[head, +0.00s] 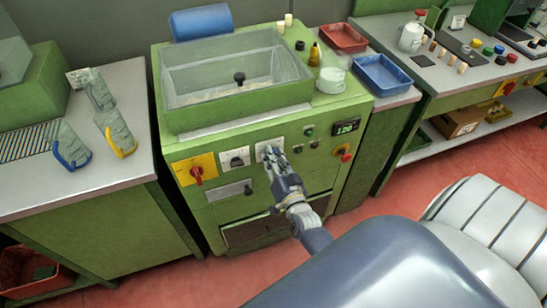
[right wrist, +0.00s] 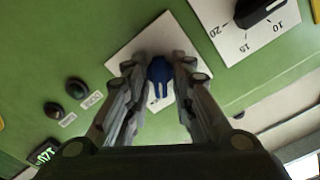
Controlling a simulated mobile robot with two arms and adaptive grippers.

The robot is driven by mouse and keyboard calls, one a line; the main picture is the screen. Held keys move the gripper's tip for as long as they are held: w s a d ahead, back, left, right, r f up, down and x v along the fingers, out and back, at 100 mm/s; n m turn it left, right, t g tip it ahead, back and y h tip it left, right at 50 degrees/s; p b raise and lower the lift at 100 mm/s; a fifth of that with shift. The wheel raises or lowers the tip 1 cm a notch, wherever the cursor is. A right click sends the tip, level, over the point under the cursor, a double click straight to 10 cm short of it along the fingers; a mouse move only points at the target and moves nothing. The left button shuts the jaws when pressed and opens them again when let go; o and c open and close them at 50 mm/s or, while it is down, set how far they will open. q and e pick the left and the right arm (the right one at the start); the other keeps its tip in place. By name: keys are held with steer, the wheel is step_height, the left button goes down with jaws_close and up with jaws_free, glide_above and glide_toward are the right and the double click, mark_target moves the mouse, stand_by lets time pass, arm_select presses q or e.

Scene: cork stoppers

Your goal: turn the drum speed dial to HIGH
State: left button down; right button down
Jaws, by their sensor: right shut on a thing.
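My right gripper (head: 269,154) reaches to the front panel of the green machine. In the right wrist view, its two fingers (right wrist: 160,85) are closed around a blue knob (right wrist: 160,73), which I take to be the drum speed dial. The knob sits in front of a white plate (right wrist: 141,45), which also shows behind the fingers in the head view (head: 260,149). The fingers hide the knob in the head view. They also cover much of the plate, so I cannot read its markings or the knob's setting. My left gripper is not in view.
A dial plate with 10, 15 and 20 (right wrist: 280,27) is beside it; in the head view that black-knobbed dial (head: 236,160) is left of my gripper. A red switch on yellow (head: 197,175) is further left. Small buttons (right wrist: 55,110) and a display (head: 346,127) are on the other side.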

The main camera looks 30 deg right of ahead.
steer(key=shift+m, duration=1.1)
steer(key=c, duration=1.6)
jaws_free()
steer(key=shift+c, duration=0.2)
steer(key=v, duration=1.2)
